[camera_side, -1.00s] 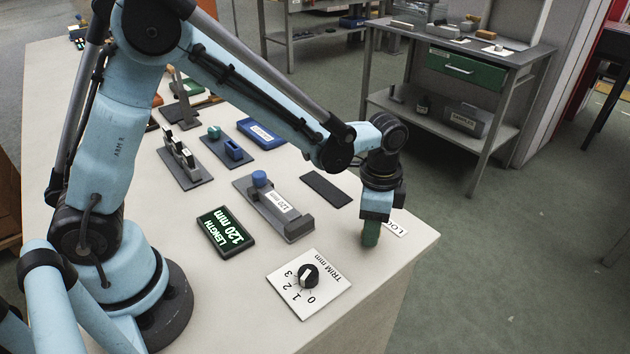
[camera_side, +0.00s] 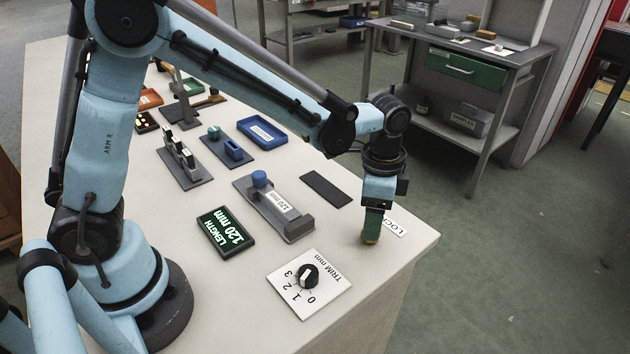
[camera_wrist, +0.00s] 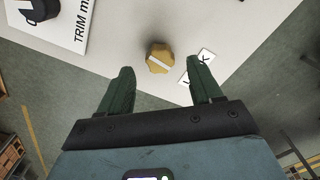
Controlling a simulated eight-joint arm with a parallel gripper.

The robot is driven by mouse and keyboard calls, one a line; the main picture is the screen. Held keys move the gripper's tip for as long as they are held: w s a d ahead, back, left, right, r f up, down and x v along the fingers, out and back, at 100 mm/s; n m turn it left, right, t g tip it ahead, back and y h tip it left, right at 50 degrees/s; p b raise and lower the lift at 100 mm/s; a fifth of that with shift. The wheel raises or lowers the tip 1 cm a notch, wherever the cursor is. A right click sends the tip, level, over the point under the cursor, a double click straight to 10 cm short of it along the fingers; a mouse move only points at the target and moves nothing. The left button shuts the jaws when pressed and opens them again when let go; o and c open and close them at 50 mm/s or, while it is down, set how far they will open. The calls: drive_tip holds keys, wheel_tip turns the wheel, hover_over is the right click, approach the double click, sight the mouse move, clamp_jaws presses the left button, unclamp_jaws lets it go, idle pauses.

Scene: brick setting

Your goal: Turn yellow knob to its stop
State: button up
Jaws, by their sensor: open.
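The yellow knob (camera_wrist: 160,58) shows in the wrist view on the pale bench top, with a white stripe across its top. In that view my gripper (camera_wrist: 161,82) is open, with its two green fingers spread to the left and right. The knob appears ahead of the gap between the fingertips, and neither finger visibly touches it. In the side view my gripper (camera_side: 372,225) points down near the bench's right corner, and its fingers hide most of the knob there. A white label (camera_side: 396,228), partly hidden, lies beside it.
A black dial (camera_side: 308,275) on a white TRIM mm plate stands nearer the front edge. A grey fixture (camera_side: 295,228) marked 120 mm, a green-black LENGTH display (camera_side: 226,232) and a dark flat pad (camera_side: 326,189) lie to the left. The bench edge is close by on the right.

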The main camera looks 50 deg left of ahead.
wheel_tip(320, 180, up, 9)
idle(0.4)
drive_tip(key=shift+r, duration=0.1)
drive_tip(key=s+a+n+t, duration=0.7)
drive_tip(key=s+a+n, duration=0.3)
drive_tip(key=a, duration=0.1)
drive_tip(key=shift+s+a+r, duration=0.2)
drive_tip(key=shift+s+a, duration=0.1)
drive_tip(key=shift+a, duration=0.1)
